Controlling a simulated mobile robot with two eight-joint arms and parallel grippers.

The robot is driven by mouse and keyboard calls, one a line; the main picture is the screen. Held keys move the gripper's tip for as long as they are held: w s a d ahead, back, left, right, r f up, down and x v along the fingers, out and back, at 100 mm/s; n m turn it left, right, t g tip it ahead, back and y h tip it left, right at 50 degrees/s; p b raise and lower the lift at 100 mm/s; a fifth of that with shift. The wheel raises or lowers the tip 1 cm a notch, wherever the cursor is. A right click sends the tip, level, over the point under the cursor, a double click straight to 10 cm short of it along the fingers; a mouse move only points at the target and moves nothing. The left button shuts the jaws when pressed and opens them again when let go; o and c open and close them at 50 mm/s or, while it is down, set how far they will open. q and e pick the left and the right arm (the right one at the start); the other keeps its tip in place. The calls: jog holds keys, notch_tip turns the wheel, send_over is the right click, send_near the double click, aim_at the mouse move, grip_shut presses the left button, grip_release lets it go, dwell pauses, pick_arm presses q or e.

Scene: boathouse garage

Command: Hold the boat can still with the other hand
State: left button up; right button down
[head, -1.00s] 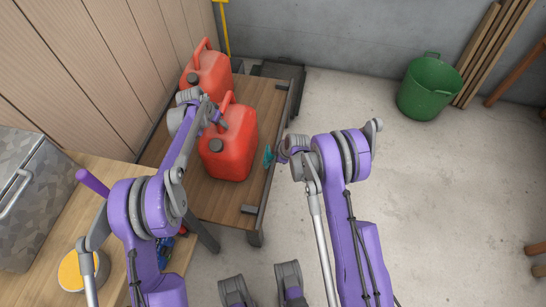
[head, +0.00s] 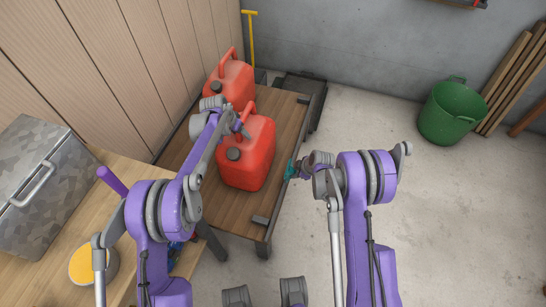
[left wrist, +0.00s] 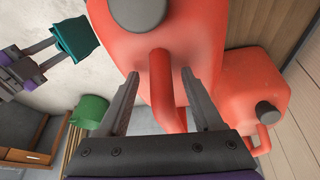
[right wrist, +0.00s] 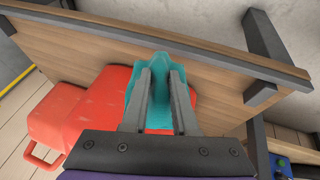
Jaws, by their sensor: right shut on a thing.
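Two red cans stand on a low wooden bench; I cannot tell by marking which is the boat can. The near can (head: 255,160) has a dark cap and a top handle; the far can (head: 230,85) stands behind it. My left gripper (head: 242,130) is at the top of the near can. In the left wrist view its fingers (left wrist: 160,75) are open on either side of the near can's red handle (left wrist: 162,88), with gaps. My right gripper (right wrist: 158,78) is shut on a teal, folded-looking thing (right wrist: 134,90), held beside the bench, apart from the near can.
The wooden bench (head: 230,205) has dark metal legs. At left, a table (head: 40,270) carries a grey metal box (head: 35,180) and a yellow-topped tin (head: 84,264). A green bucket (head: 450,115) and planks (head: 515,75) stand at the back right.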

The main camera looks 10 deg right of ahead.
pick_arm(q)
jog(key=v, duration=1.2)
